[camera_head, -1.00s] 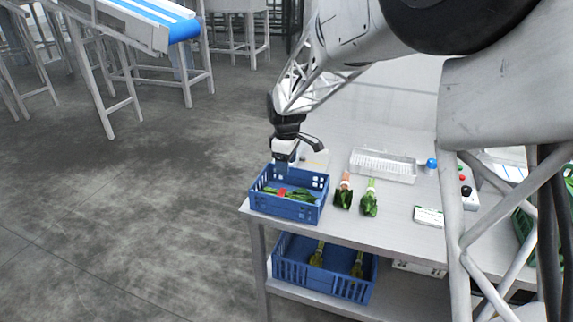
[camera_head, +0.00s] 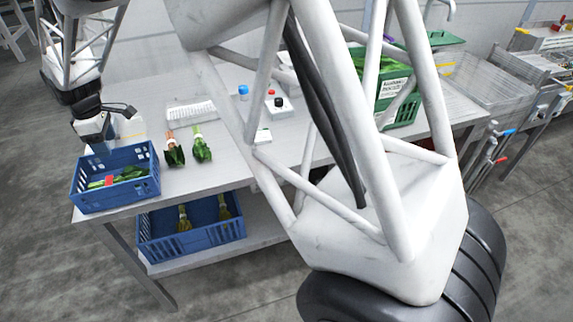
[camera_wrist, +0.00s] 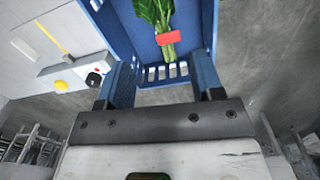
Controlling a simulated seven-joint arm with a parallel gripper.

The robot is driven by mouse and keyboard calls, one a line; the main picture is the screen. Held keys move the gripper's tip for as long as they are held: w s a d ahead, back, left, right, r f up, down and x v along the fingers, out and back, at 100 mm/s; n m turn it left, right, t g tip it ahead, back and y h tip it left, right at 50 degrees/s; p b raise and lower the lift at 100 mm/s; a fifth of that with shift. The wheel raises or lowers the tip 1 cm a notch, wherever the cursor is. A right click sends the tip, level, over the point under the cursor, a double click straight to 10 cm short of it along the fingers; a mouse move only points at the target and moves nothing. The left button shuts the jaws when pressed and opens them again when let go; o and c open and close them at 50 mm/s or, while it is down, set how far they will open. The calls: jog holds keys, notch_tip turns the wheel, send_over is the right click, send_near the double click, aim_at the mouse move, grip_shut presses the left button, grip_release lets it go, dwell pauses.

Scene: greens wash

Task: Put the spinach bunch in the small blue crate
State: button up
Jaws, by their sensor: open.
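The small blue crate (camera_head: 118,194) stands on the near left corner of the steel table. A green leafy bunch with a red band lies in it; in the wrist view this spinach bunch (camera_wrist: 153,12) shows dark leaves and pale stems. My gripper (camera_head: 95,143) is over the back left part of the crate, pointing down. In the wrist view my gripper (camera_wrist: 163,75) has its blue fingers wide apart with nothing between them. The bunch is ahead of the fingers, apart from them. The fingertips are hard to make out in the head view.
Two other green bunches, one orange-stemmed (camera_head: 174,153) and one pale-stemmed (camera_head: 201,147), lie right of the crate. A white tray (camera_head: 190,111) is behind them. A larger blue crate (camera_head: 190,241) with yellowish bunches sits on the lower shelf.

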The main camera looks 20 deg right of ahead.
jog(key=s+d+r+m, duration=0.3)
jog(key=s+d+r, duration=0.15)
jog(key=d, duration=0.45)
jog(key=s+d+r+m+t, duration=0.1)
jog(key=s+d+r+m, duration=0.3)
jog(key=d, duration=0.5)
jog(key=s+d+r+m, duration=0.25)
jog(key=s+d, duration=0.25)
jog(key=d, duration=0.4)
jog(key=s+d+m, duration=0.4)
jog(key=s+d, duration=0.3)
jog(key=s, duration=0.4)
jog(key=s+d+f+m+t, duration=0.1)
jog(key=s+d+m, duration=0.3)
jog(key=s+d, duration=0.4)
jog(key=shift+s+f, duration=0.15)
jog(key=shift+s, duration=1.6)
